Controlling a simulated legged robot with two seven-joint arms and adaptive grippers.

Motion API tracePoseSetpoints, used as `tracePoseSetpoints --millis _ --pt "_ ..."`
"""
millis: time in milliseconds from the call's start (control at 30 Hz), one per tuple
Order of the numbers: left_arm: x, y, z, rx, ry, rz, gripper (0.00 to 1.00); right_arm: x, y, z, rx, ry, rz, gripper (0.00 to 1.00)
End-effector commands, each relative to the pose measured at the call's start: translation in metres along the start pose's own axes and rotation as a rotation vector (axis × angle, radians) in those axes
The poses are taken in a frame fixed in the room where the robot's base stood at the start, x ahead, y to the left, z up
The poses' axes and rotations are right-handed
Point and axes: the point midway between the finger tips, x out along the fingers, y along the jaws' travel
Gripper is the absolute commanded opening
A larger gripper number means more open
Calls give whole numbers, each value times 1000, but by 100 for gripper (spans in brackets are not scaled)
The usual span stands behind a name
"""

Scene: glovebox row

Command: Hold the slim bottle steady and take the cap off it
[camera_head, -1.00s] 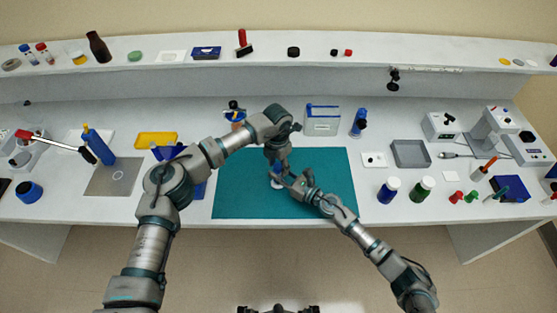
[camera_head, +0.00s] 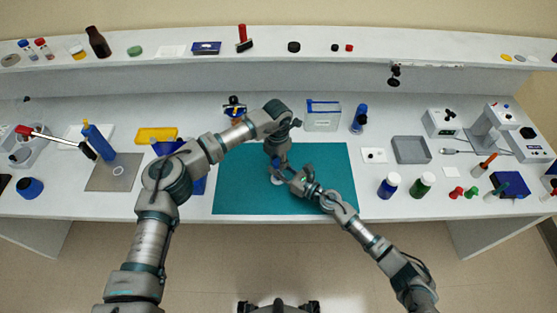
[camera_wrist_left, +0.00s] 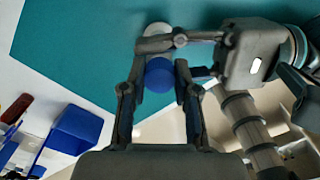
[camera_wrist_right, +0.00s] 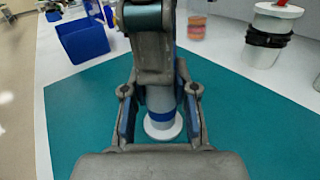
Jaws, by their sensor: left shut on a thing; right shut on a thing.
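The slim bottle (camera_wrist_right: 159,100) stands upright on the teal mat (camera_wrist_right: 88,105) in the right wrist view, pale with a blue band and a wide white base disc. My right gripper (camera_wrist_right: 160,108) is shut around its body from the side. The round blue cap (camera_wrist_left: 159,75) shows from above in the left wrist view, between the fingers of my left gripper (camera_wrist_left: 160,82), which is shut on it. In the head view my left gripper (camera_head: 278,158) points down over the bottle and my right gripper (camera_head: 285,172) comes in low. The joint between cap and bottle is hidden.
A blue bin (camera_wrist_right: 84,40) stands left of the mat. A clear blue-rimmed box (camera_head: 323,118) stands behind it. Most of the mat is clear.

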Motion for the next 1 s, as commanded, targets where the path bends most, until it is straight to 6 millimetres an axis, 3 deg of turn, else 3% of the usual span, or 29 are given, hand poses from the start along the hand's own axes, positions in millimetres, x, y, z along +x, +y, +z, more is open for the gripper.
tracePoseSetpoints --millis 1000 --pt "-23 -3 1 4 1 -5 0 -1 -2 -4 2 7 -6 0"
